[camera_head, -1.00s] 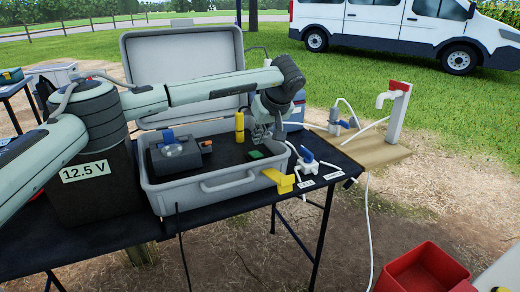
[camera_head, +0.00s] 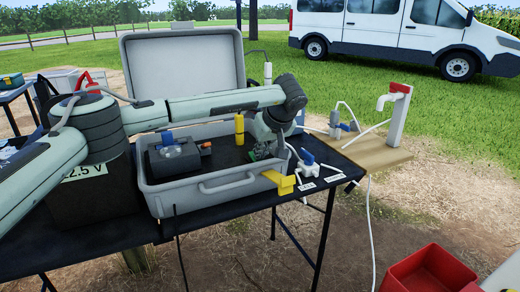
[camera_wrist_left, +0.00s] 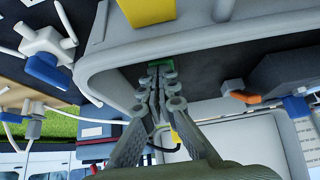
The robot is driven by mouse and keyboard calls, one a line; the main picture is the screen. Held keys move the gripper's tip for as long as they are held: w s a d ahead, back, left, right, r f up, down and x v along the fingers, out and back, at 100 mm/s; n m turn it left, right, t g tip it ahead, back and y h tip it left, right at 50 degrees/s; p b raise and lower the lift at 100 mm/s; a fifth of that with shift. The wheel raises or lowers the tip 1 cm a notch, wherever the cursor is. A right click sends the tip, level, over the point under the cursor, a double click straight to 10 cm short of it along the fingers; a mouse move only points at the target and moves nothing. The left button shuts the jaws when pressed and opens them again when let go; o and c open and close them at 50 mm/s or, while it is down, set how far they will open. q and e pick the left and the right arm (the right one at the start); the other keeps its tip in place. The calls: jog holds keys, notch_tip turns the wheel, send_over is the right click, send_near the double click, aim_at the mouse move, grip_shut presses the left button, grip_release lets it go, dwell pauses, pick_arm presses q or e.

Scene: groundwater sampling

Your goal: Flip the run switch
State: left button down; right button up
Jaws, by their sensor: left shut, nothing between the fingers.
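The open grey case (camera_head: 222,190) stands on the black table and holds a dark panel. A small green piece (camera_wrist_left: 166,66), possibly the run switch, sits on that panel near the case's front right wall. My left gripper (camera_head: 261,153) is shut and empty, reaching down into the case over this green piece. In the left wrist view the closed fingertips (camera_wrist_left: 158,72) overlap the green piece; I cannot tell whether they touch it. In the head view the gripper mostly hides it. My right gripper is out of view.
A blue-handled valve (camera_head: 307,164) lies just right.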

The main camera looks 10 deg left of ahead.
pick_arm(q)
jog(key=shift+w+a+r+p, duration=0.3)
jog(key=shift+w+a+r, duration=0.1)
jog(key=shift+w, duration=0.2)
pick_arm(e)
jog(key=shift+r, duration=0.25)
